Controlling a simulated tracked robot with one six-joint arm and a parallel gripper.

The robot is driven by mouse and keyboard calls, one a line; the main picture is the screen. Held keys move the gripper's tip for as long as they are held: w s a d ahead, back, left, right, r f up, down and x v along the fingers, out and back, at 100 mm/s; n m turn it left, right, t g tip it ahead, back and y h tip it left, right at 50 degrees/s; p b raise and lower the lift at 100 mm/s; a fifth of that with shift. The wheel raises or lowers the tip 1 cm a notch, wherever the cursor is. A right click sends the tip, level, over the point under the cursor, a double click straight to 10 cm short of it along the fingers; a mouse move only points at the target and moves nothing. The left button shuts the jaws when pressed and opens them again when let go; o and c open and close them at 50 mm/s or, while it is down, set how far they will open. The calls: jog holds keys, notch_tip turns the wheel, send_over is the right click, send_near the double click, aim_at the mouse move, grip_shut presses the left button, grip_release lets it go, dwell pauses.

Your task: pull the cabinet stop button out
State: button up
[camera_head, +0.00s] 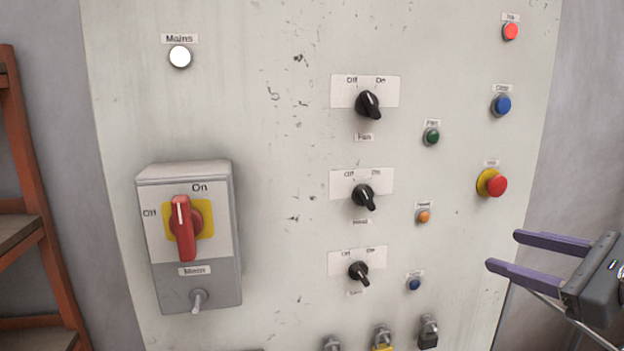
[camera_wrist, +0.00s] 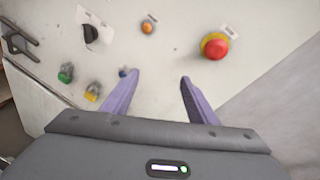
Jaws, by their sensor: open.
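The cabinet stop button (camera_head: 495,184) is a red mushroom head on a yellow base, on the right side of the pale cabinet front (camera_head: 270,130). In the wrist view the stop button (camera_wrist: 215,47) is at the upper right, beyond and slightly right of the fingertips. My gripper (camera_head: 502,250) is open and empty, its two purple fingers apart. It is below the stop button in the head view and does not touch it. Both fingers of my gripper (camera_wrist: 159,77) also show in the wrist view, with bare panel between their tips.
A blue button (camera_head: 501,105) and a red lamp (camera_head: 510,31) are above the stop button. Black selector knobs (camera_head: 368,104), a small orange button (camera_head: 424,215) and padlocks (camera_head: 428,331) are to its left. A grey box with a red main switch (camera_head: 182,228) is farther left.

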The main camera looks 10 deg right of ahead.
aim_at(500, 189)
jog(key=s+d+r+m+t+h, duration=0.2)
jog(key=s+d+r+m, duration=0.2)
jog(key=d+r, duration=0.1)
jog(key=shift+d+r+t, duration=0.3)
jog(key=shift+r+t, duration=0.1)
jog(key=shift+r, duration=0.35)
jog(key=shift+w, duration=0.15)
jog(key=shift+w+a, duration=0.1)
jog(key=shift+w, duration=6.7)
